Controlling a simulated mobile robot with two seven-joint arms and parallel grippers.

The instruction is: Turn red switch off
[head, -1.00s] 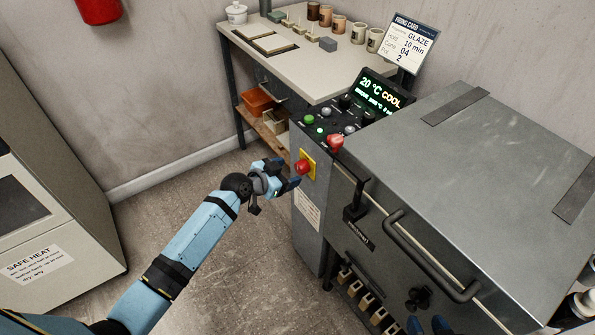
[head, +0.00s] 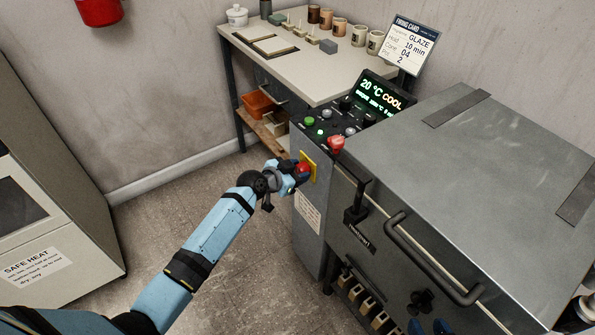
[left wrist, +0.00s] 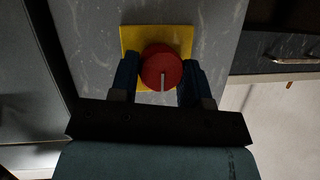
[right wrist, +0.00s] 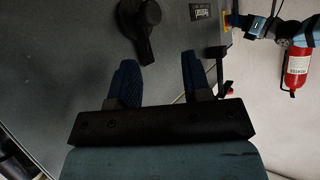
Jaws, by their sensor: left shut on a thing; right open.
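The red switch (left wrist: 161,68) is a round red knob with a pale line on it, mounted on a yellow plate (left wrist: 180,35) on the side of the grey control box. In the left wrist view the pale line points toward the gripper's palm. My left gripper (left wrist: 160,78) has its blue fingers on either side of the red switch and is shut on it. In the head view the left gripper (head: 296,174) partly covers the switch (head: 304,168). My right gripper (right wrist: 158,80) is open and empty, in front of the grey kiln face.
The control box carries a green button (head: 310,121), a red mushroom button (head: 336,142) and a lit display (head: 378,95) reading 20 °C COOL. The kiln (head: 480,160) with its handle (head: 430,258) stands to the right. A table (head: 300,75) holds pots behind.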

